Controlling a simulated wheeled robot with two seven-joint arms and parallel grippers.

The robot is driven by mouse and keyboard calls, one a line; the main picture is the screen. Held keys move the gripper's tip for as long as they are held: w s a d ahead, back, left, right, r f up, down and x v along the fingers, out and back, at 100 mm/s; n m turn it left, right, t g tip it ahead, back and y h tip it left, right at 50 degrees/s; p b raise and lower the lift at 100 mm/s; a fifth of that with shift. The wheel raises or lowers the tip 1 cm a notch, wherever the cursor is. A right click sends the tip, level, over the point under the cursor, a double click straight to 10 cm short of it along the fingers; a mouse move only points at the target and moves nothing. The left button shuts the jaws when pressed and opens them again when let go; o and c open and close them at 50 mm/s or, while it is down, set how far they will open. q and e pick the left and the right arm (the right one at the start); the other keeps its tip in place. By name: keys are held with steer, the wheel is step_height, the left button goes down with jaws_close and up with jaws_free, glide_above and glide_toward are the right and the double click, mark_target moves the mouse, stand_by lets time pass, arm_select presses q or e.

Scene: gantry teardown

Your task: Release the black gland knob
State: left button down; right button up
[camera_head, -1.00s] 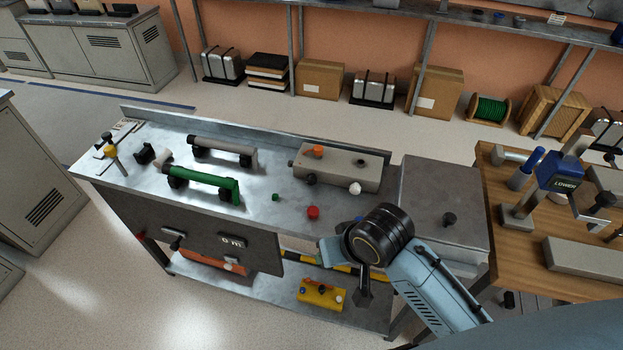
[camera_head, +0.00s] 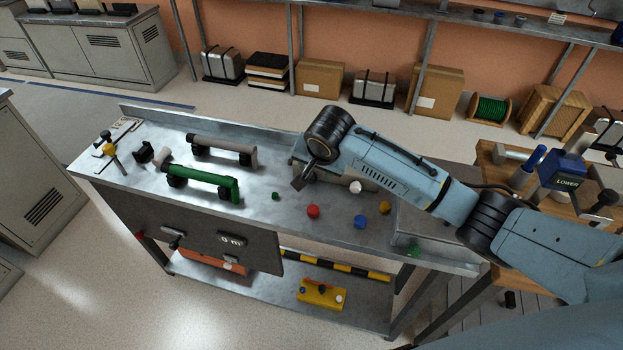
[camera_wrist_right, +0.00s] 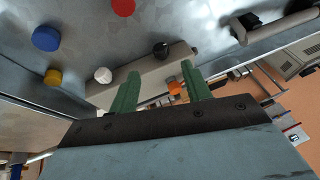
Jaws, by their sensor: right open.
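The white knob (camera_head: 355,187) shows there. My left gripper is out of view.
Loose red (camera_head: 313,211), blue (camera_head: 360,222) and yellow (camera_head: 385,208) knobs lie on the metal bench (camera_head: 260,225) in front of the block. Two tubes with black clamps, one grey (camera_head: 223,145) and one green (camera_head: 200,178), stand at the left.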

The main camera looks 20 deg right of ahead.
mark_target(311, 179)
steer(key=b+x, duration=0.2)
steer(key=x, duration=0.7)
steer(key=shift+w, duration=0.1)
